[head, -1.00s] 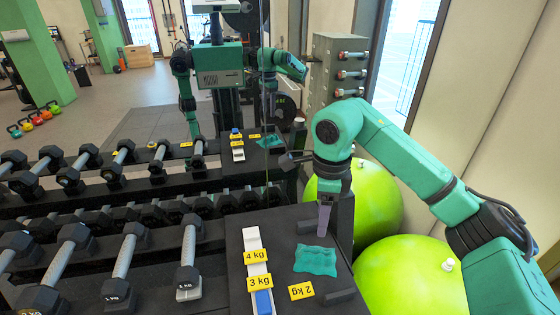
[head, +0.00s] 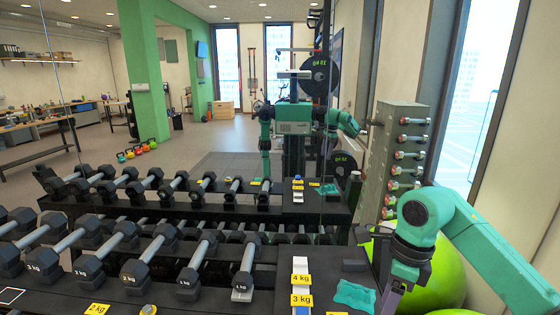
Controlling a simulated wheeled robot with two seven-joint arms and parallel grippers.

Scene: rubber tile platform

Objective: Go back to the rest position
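My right arm comes in from the right. Its gripper (head: 390,298) points down at the right edge of the black platform (head: 345,266), just right of a crumpled teal cloth (head: 355,296). The fingers are small and dark, and I cannot tell whether they are apart; no held object shows. My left arm and gripper are not directly in view. A mirror at the back shows a reflection of my teal body and arms (head: 293,127).
A rack of grey-black dumbbells (head: 190,275) fills the lower left. Green exercise balls (head: 445,275) stand behind my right arm. A grey dumbbell stand (head: 395,160) rises at the right.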

